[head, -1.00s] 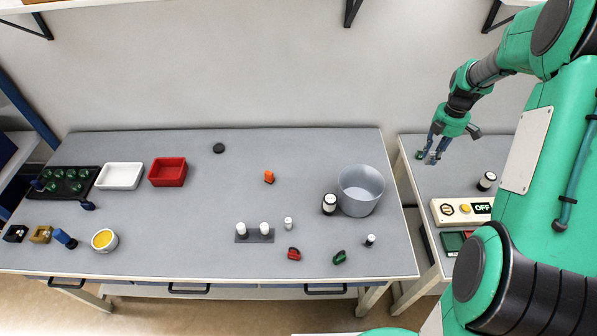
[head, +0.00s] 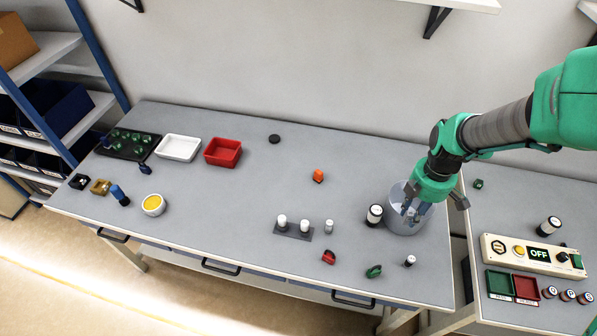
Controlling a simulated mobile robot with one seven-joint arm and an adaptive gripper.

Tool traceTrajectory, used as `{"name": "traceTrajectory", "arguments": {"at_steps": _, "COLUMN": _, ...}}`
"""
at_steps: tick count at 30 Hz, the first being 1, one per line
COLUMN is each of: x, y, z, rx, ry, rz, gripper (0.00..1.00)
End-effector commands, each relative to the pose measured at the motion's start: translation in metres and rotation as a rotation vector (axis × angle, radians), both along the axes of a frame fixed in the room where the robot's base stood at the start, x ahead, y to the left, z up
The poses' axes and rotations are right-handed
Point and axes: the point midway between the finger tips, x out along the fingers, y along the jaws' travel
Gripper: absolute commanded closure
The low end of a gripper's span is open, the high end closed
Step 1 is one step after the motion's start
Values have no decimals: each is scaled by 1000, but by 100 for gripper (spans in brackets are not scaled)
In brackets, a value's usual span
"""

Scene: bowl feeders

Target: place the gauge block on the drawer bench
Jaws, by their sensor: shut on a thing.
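The drawer bench (head: 232,215) is the long grey-topped table with black-handled drawers along its front. My gripper (head: 408,212) is above its right end, pointing down over the grey bowl (head: 398,225). The fingers overlap the bowl in the picture, and I cannot tell whether they touch it or reach inside. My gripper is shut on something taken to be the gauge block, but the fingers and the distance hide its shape. I see no gauge block that I can make out elsewhere.
A black jar with a white lid (head: 374,215) stands just left of the bowl. A white-pegged holder (head: 293,230), red clip (head: 328,257) and green clip (head: 374,271) lie nearer the front. The bench's middle is clear. A control box (head: 530,255) sits on the right-hand bench.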

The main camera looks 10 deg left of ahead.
Motion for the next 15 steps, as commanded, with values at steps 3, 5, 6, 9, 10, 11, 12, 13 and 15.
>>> {"name": "traceTrajectory", "arguments": {"at_steps": 3, "x": -31, "y": 23, "z": -3, "rx": 0, "ry": 0, "rz": 18, "gripper": 100}}
{"name": "traceTrajectory", "arguments": {"at_steps": 5, "x": -45, "y": 32, "z": -5, "rx": 0, "ry": -1, "rz": 23, "gripper": 100}}
{"name": "traceTrajectory", "arguments": {"at_steps": 6, "x": -56, "y": 38, "z": -6, "rx": 0, "ry": -1, "rz": 29, "gripper": 100}}
{"name": "traceTrajectory", "arguments": {"at_steps": 9, "x": -81, "y": 52, "z": -10, "rx": 0, "ry": -1, "rz": 39, "gripper": 100}}
{"name": "traceTrajectory", "arguments": {"at_steps": 10, "x": -89, "y": 56, "z": -12, "rx": -1, "ry": 0, "rz": 43, "gripper": 100}}
{"name": "traceTrajectory", "arguments": {"at_steps": 11, "x": -97, "y": 59, "z": -13, "rx": -1, "ry": 0, "rz": 45, "gripper": 100}}
{"name": "traceTrajectory", "arguments": {"at_steps": 12, "x": -106, "y": 63, "z": -15, "rx": -1, "ry": 0, "rz": 50, "gripper": 100}}
{"name": "traceTrajectory", "arguments": {"at_steps": 13, "x": -113, "y": 66, "z": -16, "rx": -1, "ry": -1, "rz": 53, "gripper": 100}}
{"name": "traceTrajectory", "arguments": {"at_steps": 15, "x": -126, "y": 70, "z": -19, "rx": -1, "ry": 0, "rz": 57, "gripper": 100}}
